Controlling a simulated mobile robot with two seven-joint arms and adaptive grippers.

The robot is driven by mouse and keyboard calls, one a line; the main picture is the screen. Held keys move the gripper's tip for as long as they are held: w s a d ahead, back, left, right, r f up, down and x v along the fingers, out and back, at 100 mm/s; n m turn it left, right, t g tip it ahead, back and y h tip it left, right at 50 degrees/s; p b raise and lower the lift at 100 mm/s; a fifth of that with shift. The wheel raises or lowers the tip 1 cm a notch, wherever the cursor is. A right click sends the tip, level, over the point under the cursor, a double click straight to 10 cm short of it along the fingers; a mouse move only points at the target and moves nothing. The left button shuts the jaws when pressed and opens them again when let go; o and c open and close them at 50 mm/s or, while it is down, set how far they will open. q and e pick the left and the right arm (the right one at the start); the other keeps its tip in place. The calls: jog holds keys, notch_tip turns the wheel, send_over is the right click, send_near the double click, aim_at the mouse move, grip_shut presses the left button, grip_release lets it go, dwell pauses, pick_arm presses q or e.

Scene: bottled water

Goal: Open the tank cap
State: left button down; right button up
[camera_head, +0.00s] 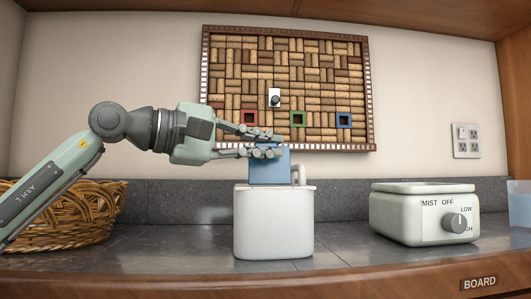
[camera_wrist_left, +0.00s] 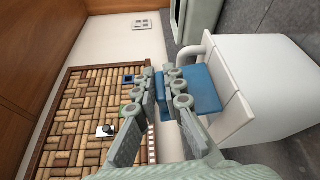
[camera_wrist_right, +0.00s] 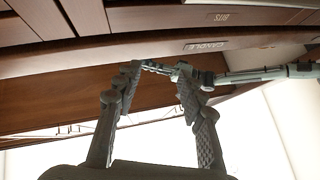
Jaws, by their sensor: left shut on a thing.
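The white tank (camera_head: 273,222) stands on the grey counter, with a white handle or spout at its right side. The blue cap (camera_head: 270,170) is at the top of the tank. My left gripper (camera_head: 268,146) comes in from the left and is shut on the blue cap's upper part. In the left wrist view, the fingers (camera_wrist_left: 164,92) pinch the blue cap (camera_wrist_left: 204,88), next to the white tank (camera_wrist_left: 262,85). I cannot tell whether the cap still touches the tank. My right gripper (camera_wrist_right: 157,78) shows in its wrist view, open and empty, away from the tank.
A white humidifier base (camera_head: 424,212) with a knob stands to the right. A wicker basket (camera_head: 75,215) is at the left, behind my left arm. A cork board (camera_head: 330,70) hangs behind the tank. A clear container (camera_head: 520,205) is at the far right. Counter between tank and base is clear.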

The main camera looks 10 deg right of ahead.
dwell(0.3)
pick_arm(q)
jog(key=c, duration=1.6)
grip_release()
jog(key=shift+s+a, duration=0.1)
jog(key=shift+a, duration=0.05)
jog(key=v, duration=1.1)
jog(key=shift+s+a, duration=0.2)
jog(key=shift+a, duration=0.1)
